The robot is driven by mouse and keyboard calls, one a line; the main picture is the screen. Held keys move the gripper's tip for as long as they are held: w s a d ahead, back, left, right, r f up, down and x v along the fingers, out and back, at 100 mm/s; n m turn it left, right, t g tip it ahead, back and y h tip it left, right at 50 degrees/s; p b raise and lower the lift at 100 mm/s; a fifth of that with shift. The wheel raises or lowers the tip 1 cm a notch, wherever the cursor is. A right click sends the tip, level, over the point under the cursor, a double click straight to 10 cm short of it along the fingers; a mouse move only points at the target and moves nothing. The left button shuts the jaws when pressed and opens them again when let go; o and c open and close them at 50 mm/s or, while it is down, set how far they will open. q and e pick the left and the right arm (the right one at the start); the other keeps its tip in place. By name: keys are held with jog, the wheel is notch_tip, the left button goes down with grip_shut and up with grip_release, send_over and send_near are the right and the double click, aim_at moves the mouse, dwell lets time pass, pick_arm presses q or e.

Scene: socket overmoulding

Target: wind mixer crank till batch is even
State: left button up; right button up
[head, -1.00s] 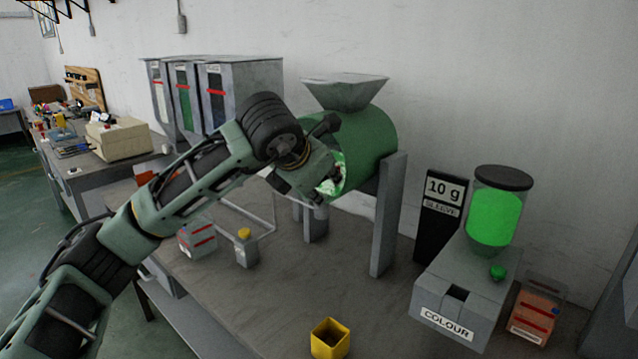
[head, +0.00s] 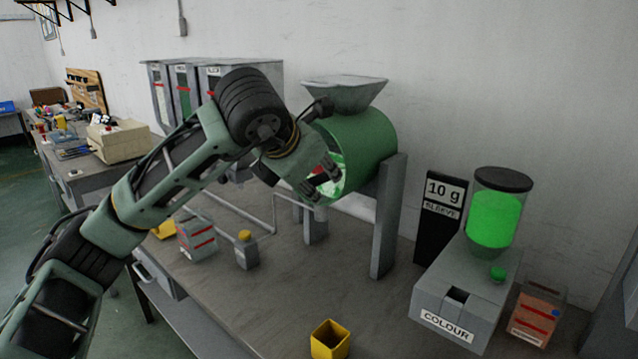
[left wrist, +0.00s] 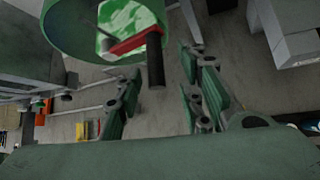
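The mixer is a green drum (head: 370,145) on grey legs with a grey hopper (head: 345,92) on top. Its open end shows pale green and white batch, also in the left wrist view (left wrist: 122,18). The crank has a red arm (left wrist: 132,43) and a black handle (left wrist: 155,62). My right gripper is not in view.
A grey colour dispenser (head: 462,290) with a green jar and a "10 g" sign (head: 441,205) stand at right. A yellow cup (head: 330,340) sits at the front edge. A labelled box (head: 197,240) and small yellow-capped container (head: 246,252) stand left. The middle bench is clear.

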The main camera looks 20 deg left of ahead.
pick_arm(q)
jog(key=v, duration=0.6)
jog(key=shift+s+r, duration=0.25)
jog(key=shift+s, duration=0.05)
jog(key=shift+c, duration=0.5)
